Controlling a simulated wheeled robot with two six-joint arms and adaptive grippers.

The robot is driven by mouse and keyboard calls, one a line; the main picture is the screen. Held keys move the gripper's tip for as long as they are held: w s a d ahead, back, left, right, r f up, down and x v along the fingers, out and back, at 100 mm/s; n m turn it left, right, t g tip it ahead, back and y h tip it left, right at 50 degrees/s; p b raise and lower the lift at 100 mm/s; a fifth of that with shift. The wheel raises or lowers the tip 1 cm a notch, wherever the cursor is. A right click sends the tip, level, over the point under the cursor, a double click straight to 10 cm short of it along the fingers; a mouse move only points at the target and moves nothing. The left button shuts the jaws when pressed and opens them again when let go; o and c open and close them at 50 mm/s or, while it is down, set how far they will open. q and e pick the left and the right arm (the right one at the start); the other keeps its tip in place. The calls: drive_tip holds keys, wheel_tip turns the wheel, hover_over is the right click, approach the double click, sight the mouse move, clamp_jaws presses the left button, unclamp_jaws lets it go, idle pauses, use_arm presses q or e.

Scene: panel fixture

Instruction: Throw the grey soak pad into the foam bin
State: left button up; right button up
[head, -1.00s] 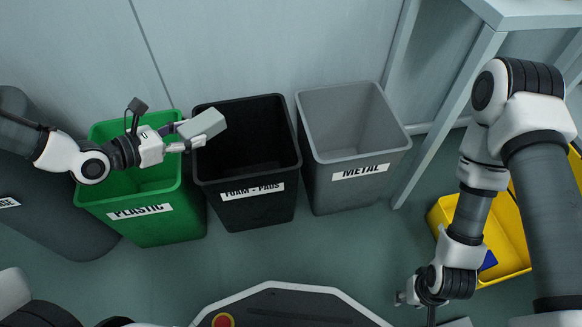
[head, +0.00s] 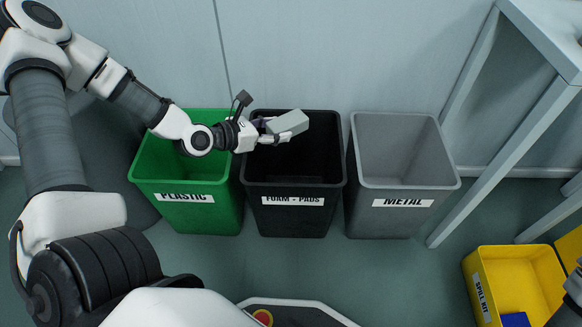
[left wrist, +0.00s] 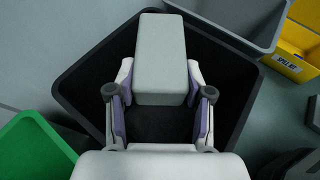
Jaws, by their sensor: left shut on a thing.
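The grey soak pad (head: 288,123) is a pale grey block held in my left gripper (head: 272,129). The left gripper is shut on it, one finger on each side. In the head view the pad is over the opening of the black bin labelled FOAM - PADS (head: 293,216). In the left wrist view the pad (left wrist: 160,58) sits between the fingers (left wrist: 158,100), with the dark inside of the foam bin (left wrist: 85,80) below and around it.
A green PLASTIC bin (head: 190,215) stands left of the foam bin and a grey METAL bin (head: 402,215) stands right of it. A pale wall is behind them. A grey table frame (head: 490,160) and a yellow bin (head: 510,262) are at the right.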

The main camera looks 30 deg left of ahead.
use_arm(q)
drive_tip(key=shift+f, duration=0.4)
drive_tip(key=shift+r, duration=0.1)
use_arm(e)
drive_tip(key=shift+f, duration=0.2)
use_arm(q)
drive_tip(key=o, duration=1.1)
drive_tip(key=shift+r, duration=0.1)
wheel_tip(320, 180, up, 9)
drive_tip(key=shift+f, duration=0.15)
drive_tip(key=shift+r, duration=0.55)
